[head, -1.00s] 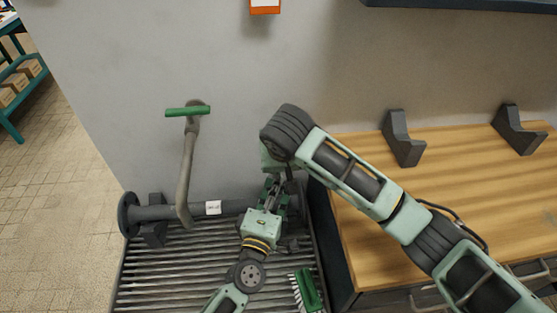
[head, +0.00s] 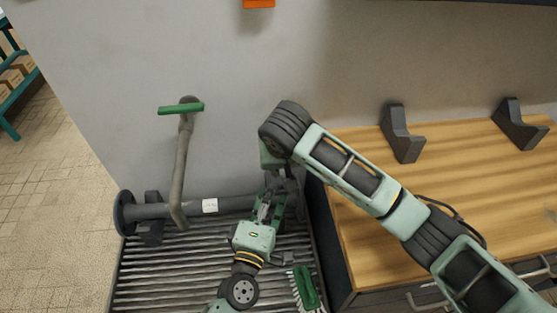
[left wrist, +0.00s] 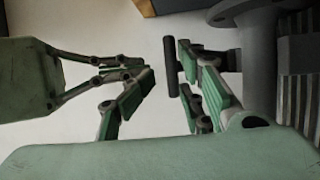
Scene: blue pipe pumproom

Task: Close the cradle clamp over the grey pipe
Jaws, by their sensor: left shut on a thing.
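The grey pipe (head: 235,203) lies level along the wall above a slatted grate, with a round flange (head: 124,212) at its left end and a white label. A dark cradle (head: 150,233) supports it near the flange. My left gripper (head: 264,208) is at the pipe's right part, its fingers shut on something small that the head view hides. In the left wrist view a dark bar (left wrist: 171,66) shows between green finger pads. My right gripper (head: 284,188) is close beside the left one, largely hidden, its jaws unclear. The clamp itself cannot be made out.
A bent pipe with a green handle (head: 181,108) rises in front of the pipe. A green brush (head: 306,288) lies on the grate (head: 170,280). A wooden bench (head: 450,185) with two dark brackets stands right. My right arm crosses above its left part.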

